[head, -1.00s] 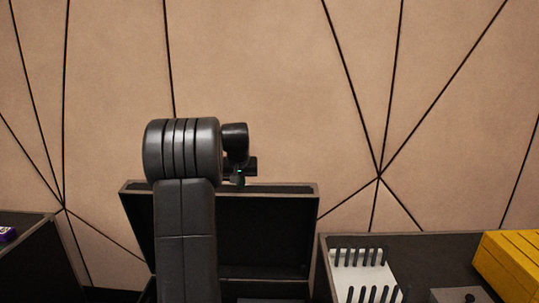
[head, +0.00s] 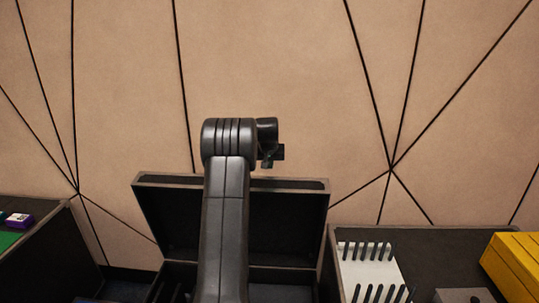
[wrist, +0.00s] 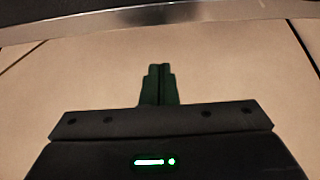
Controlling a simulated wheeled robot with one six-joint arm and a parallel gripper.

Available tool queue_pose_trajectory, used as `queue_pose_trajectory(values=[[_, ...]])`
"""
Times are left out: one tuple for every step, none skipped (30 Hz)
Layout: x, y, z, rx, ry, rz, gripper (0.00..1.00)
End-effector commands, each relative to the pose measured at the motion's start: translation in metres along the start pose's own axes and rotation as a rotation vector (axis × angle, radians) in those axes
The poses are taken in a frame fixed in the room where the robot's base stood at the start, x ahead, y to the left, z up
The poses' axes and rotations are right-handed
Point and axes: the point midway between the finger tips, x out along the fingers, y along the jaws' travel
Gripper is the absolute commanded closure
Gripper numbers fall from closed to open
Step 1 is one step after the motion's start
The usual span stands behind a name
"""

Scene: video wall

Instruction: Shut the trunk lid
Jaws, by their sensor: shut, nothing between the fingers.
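The trunk is a dark box with a grey rim in the lower middle of the head view. Its lid (head: 284,215) stands open and upright, leaning back toward the wall, with its dark inner side facing me. My arm crosses in front of the lid and hides part of it. My gripper (head: 272,160) is just above the lid's top edge, right of the arm; its fingertips are hard to make out there. In the wrist view my gripper (wrist: 158,72) has its two dark fingers together and empty. A dark band with a grey edge, probably the lid's rim, crosses the top there.
A dark case to the right holds a white rack (head: 371,271) with black pegs and a yellow box (head: 517,262). Another case at left has a purple item (head: 19,220). A beige panelled wall (head: 290,70) with black seams stands behind.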

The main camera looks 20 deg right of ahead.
Motion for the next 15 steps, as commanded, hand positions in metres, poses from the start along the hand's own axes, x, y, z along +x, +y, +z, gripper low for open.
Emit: queue_pose_trajectory(values=[[0.007, 0.0, 0.0, 0.0, -0.002, 0.0, 1.0], [0.002, 0.0, 0.004, 0.0, 0.0, 0.0, 1.0], [0.0, 0.0, 0.009, 0.0, -0.001, 0.0, 1.0], [-0.001, 0.0, 0.012, 0.0, 0.0, 0.0, 1.0], [-0.002, 0.0, 0.015, 0.0, 0.0, 0.0, 1.0], [-0.003, 0.0, 0.019, 0.0, -0.001, 0.0, 1.0], [-0.004, 0.0, 0.022, 0.0, -0.001, 0.0, 1.0], [-0.005, 0.0, 0.024, 0.0, 0.0, 0.0, 1.0], [-0.006, 0.0, 0.027, 0.0, -0.001, 0.0, 1.0], [-0.006, 0.0, 0.029, 0.0, -0.001, 0.0, 1.0], [-0.007, 0.0, 0.031, 0.0, -0.001, 0.0, 1.0], [-0.007, 0.0, 0.033, 0.0, -0.001, 0.0, 1.0], [-0.007, 0.0, 0.034, 0.0, 0.0, 0.0, 1.0], [-0.008, 0.0, 0.035, 0.0, 0.0, 0.0, 1.0], [-0.008, 0.0, 0.036, 0.0, 0.0, 0.0, 1.0]])
